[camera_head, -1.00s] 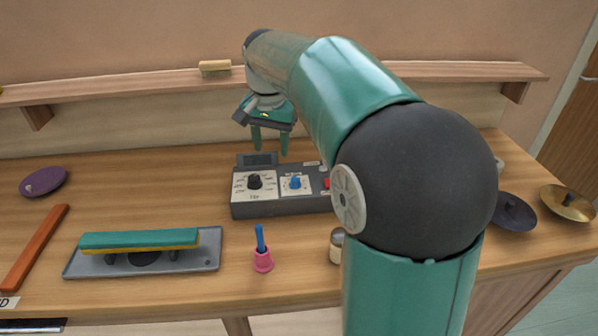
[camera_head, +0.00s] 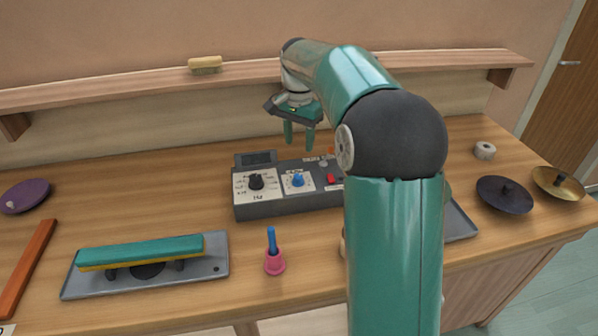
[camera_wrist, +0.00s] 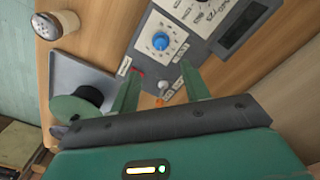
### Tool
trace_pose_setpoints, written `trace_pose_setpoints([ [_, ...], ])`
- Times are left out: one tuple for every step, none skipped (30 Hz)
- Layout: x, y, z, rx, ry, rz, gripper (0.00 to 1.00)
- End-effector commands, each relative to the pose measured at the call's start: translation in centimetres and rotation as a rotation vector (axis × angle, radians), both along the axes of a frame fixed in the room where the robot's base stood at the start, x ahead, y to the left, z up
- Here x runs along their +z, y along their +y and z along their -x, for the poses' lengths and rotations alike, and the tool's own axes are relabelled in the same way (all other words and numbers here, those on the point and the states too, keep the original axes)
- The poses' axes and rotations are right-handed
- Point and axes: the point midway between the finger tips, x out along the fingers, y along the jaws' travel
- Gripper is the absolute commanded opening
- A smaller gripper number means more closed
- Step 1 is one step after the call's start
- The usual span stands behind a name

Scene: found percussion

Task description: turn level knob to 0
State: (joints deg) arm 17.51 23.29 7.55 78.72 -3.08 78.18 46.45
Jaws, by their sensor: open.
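A dark grey control box (camera_head: 290,206) sits on the wooden bench. The lettering is too small to tell which is the level knob. The blue knob also shows in the wrist view (camera_wrist: 160,41). My gripper (camera_head: 299,143) is open and empty, fingers pointing down, above the back of the box and apart from both knobs. In the wrist view its two fingers (camera_wrist: 160,85) reach toward the box's edge near a small silver toggle.
A red switch (camera_head: 331,179) and a display (camera_head: 256,159) are on the box. A pink cup with a blue stick (camera_head: 274,262) and a tray (camera_head: 220,268) with a teal-topped block stand in front. Dark (camera_head: 504,194) and brass (camera_head: 559,183) cymbals lie at right. A shelf (camera_head: 130,88) runs behind.

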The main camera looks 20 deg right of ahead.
Motion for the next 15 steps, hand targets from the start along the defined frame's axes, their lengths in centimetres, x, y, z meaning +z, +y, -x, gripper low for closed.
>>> trace_pose_setpoints([
  [-1.1,0.1,0.1,0.002,0.004,-0.001,0.46],
  [-1.7,0.1,0.1,0.002,0.005,-0.002,0.46],
  [-2.4,0.1,0.1,0.002,0.004,-0.001,0.46],
  [-3.0,0.1,0.1,0.002,0.004,-0.001,0.46],
  [-3.6,0.1,0.1,0.002,0.005,-0.002,0.46],
  [-4.4,0.1,0.0,0.001,0.003,-0.001,0.46],
  [-5.0,0.1,0.1,0.001,0.005,-0.002,0.46],
  [-5.6,0.1,0.1,0.001,0.004,-0.002,0.46],
  [-6.4,0.2,0.0,0.001,0.004,-0.002,0.46],
  [-7.0,0.2,0.0,0.001,0.004,-0.002,0.46],
  [-7.6,0.2,0.0,0.001,0.005,-0.002,0.46],
  [-8.3,0.2,0.0,0.001,0.002,-0.002,0.46],
  [-8.8,0.2,0.0,0.001,0.003,-0.001,0.46],
  [-9.2,0.2,0.0,0.001,0.003,-0.001,0.46],
  [-9.8,0.2,0.0,0.001,0.003,-0.001,0.46],
])
